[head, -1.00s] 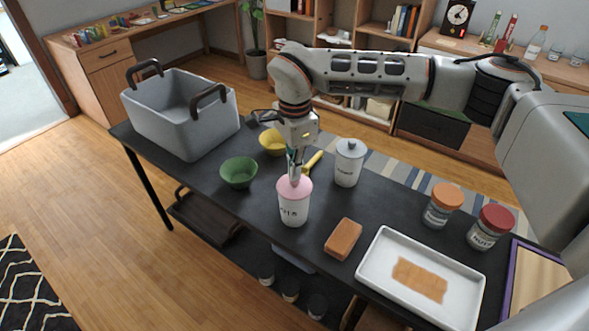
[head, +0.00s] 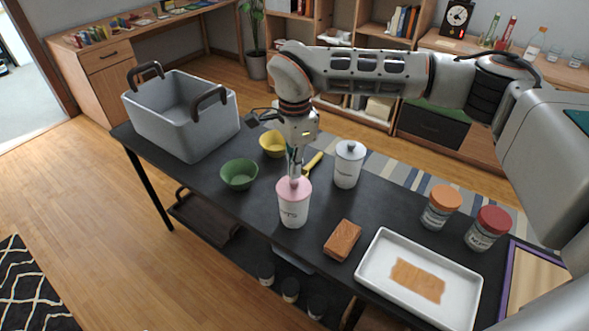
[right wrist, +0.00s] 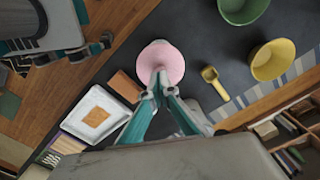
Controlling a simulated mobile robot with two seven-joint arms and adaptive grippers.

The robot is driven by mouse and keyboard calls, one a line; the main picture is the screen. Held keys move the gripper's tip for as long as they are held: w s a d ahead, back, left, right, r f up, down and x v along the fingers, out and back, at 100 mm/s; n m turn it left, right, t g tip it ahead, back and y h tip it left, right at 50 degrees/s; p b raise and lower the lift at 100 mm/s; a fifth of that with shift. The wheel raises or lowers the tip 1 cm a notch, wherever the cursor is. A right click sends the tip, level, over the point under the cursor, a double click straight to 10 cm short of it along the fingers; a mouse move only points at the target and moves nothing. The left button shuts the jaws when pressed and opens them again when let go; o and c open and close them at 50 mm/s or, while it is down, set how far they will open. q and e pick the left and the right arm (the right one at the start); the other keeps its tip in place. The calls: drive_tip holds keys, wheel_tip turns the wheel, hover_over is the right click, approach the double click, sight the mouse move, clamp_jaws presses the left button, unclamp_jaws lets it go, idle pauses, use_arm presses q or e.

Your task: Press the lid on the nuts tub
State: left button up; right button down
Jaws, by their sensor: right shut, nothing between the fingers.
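The tub (head: 293,212) is white with dark lettering, too small to read for sure, and stands upright on the dark table. A pink lid (head: 294,188) sits on its top; the lid also shows in the right wrist view (right wrist: 160,64). My right gripper (head: 294,177) is shut and empty, pointing down with its fingertips at the lid's top, and seems to touch it. In the right wrist view the fingertips (right wrist: 160,75) overlap the lid's near half. My left gripper is not in view in the head view.
A green bowl (head: 239,174), a yellow bowl (head: 273,143), a yellow scoop (head: 313,163) and a white canister (head: 347,165) stand around the tub. A brown block (head: 342,240), a white tray (head: 374,279) and two jars, orange-lidded (head: 440,207) and red-lidded (head: 488,229), are to the right. A grey basket (head: 190,139) is at left.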

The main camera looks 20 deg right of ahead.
drive_tip(key=shift+r+p, duration=2.1)
drive_tip(key=shift+r, duration=0.75)
drive_tip(key=shift+f, duration=0.1)
